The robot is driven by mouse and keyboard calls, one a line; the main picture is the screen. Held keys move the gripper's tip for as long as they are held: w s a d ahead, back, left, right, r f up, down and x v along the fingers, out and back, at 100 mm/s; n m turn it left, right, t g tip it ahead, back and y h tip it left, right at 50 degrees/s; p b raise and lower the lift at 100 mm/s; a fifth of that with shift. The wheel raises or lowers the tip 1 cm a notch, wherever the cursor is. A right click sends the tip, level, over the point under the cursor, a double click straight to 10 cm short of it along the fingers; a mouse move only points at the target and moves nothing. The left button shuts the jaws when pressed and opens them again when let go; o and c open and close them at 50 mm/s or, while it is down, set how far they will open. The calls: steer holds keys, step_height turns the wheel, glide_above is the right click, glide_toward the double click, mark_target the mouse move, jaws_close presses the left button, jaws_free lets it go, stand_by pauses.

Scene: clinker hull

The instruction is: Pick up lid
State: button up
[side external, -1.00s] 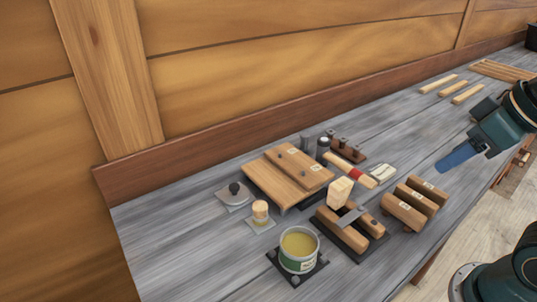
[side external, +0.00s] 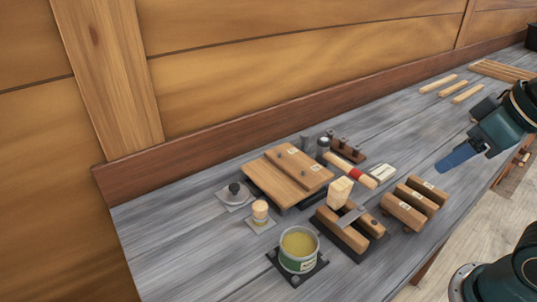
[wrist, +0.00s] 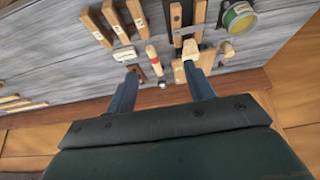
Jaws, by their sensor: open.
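The lid (side external: 233,196) is a flat grey disc with a dark round knob. It lies at the far left end of the bench, left of the wooden board. I cannot make it out in the wrist view. My gripper (side external: 442,166) hangs over the right part of the bench, well apart from the lid. Its two blue fingers (wrist: 160,72) stand apart with nothing held between them in the wrist view.
An open tin of yellowish stuff (side external: 298,247) stands on a dark base in front. Near the lid are a small cork-topped jar (side external: 260,212) and a wooden board (side external: 277,182). Wooden blocks (side external: 409,207) lie to the right. A plank wall (side external: 270,80) runs behind.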

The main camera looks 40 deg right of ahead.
steer(key=o, duration=0.4)
steer(key=shift+o, duration=0.2)
steer(key=n+g+y, duration=0.4)
steer(key=n, duration=0.9)
glide_above(237, 186)
steer(key=d, duration=0.2)
steer(key=shift+s+f, duration=0.2)
steer(key=shift+f, duration=3.75)
steer(key=shift+s+f, duration=0.2)
steer(key=shift+f, duration=3.7)
